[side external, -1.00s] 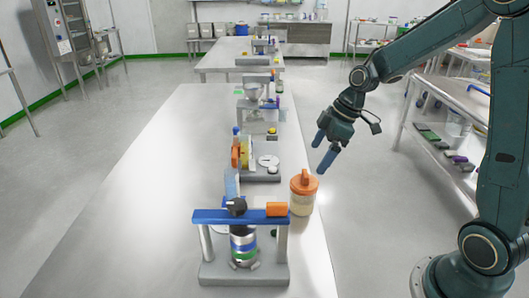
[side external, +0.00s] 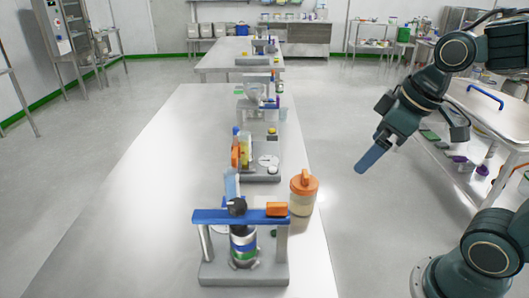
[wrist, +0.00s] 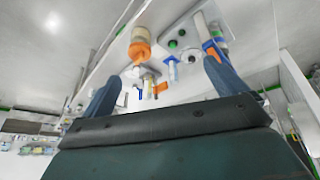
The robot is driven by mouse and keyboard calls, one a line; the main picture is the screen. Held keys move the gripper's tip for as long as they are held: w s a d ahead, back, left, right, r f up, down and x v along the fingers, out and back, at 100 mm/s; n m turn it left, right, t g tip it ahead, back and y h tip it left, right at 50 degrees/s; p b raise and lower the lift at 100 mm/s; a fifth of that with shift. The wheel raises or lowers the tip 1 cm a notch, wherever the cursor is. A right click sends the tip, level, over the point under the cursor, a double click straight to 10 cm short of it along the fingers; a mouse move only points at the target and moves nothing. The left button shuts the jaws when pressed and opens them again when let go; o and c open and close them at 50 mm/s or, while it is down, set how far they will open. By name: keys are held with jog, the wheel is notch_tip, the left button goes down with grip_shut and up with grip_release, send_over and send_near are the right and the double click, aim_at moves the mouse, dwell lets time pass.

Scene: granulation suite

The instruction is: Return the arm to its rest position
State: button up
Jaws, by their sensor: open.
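My gripper (side external: 375,155) is open and empty. In the side external view it hangs in the air to the right of the work table (side external: 130,200), over the floor, apart from everything on the table. In that view one finger shows clearly and the other is hidden. In the wrist view the two blue fingers of my gripper (wrist: 162,88) are spread wide with nothing held between them.
A jar with an orange lid (side external: 303,192) stands at the table's right edge. A blue-barred press (side external: 242,245) stands in front of it, with several small devices behind.

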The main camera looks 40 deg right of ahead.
jog(key=shift+s+a+r+m+t, duration=0.15)
jog(key=shift+s+m, duration=0.25)
jog(key=shift+s, duration=0.55)
jog(key=shift+s+m+t, duration=0.1)
jog(key=shift+s+m, duration=0.3)
jog(key=shift+s, duration=0.5)
jog(key=shift+s+a+r+m+t, duration=0.15)
jog(key=shift+s+m, duration=0.25)
jog(key=shift+s, duration=0.55)
